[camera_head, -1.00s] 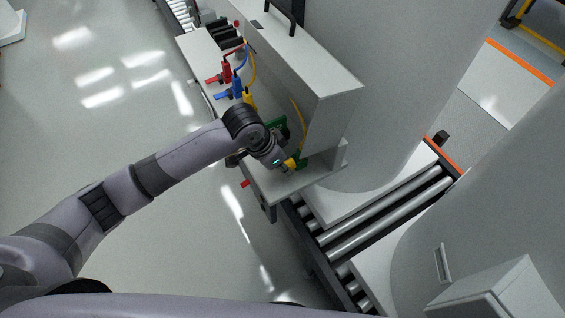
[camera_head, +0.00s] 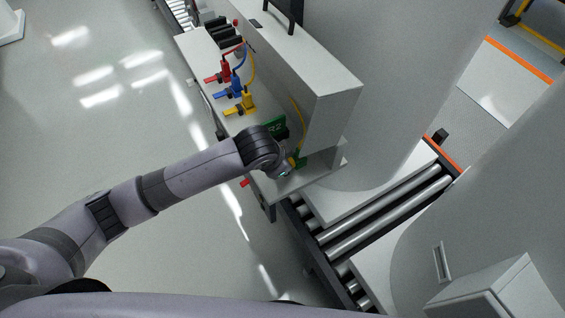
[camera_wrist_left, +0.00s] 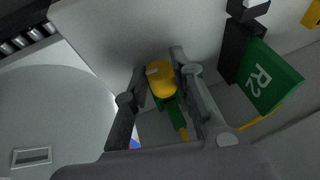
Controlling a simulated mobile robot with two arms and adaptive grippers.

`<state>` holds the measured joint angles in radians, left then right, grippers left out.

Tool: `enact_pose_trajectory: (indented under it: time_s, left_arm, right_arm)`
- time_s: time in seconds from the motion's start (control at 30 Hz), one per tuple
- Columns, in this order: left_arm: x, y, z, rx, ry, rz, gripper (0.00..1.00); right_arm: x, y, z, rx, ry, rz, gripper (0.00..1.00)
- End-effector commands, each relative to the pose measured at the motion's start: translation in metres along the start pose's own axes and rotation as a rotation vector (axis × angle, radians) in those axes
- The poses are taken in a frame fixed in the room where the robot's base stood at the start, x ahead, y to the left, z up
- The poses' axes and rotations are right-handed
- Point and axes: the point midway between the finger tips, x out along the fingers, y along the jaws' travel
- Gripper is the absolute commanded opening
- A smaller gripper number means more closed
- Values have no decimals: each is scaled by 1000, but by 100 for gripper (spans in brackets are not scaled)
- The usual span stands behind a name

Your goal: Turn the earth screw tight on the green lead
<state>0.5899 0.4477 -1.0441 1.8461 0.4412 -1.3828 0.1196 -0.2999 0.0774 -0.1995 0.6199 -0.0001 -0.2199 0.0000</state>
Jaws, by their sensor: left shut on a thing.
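The earth screw's round yellow head (camera_wrist_left: 160,78) sits between the two fingers of my left gripper (camera_wrist_left: 160,82) in the left wrist view. The gripper is shut on it. The green lead's end (camera_wrist_left: 176,115) shows just below the yellow head, also between the fingers. In the head view my left gripper (camera_head: 284,171) is at the near end of the bench, mostly hidden by my wrist, and it hides the screw head. A bit of green (camera_head: 299,159) shows beside it. My right gripper is not in view.
A green R2 sign (camera_wrist_left: 268,78) stands close to the fingers. A grey panel (camera_head: 333,110) rises just right of the wrist. Red (camera_head: 226,71), blue (camera_head: 237,86) and yellow (camera_head: 247,103) connectors stand farther up the bench. Rollers (camera_head: 390,215) lie to the right.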

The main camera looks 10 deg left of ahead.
Motion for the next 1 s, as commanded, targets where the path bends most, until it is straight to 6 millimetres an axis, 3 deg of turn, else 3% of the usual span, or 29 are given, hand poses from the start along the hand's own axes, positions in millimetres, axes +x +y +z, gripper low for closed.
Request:
enact_pose_trajectory:
  time_s: [0.1,0.13,0.4,0.77,1.0]
  left_arm:
    - [0,1,0,0,-2,2,0]
    - [0,1,0,0,-2,2,25]
    - [0,0,0,-1,-1,3,43]
    - [-3,0,0,-1,1,2,44]
    - [-40,-1,-1,-1,4,1,44]
  right_arm:
    - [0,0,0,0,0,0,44]
    - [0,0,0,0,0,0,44]
    - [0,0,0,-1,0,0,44]
    - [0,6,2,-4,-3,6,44]
    - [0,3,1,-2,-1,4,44]
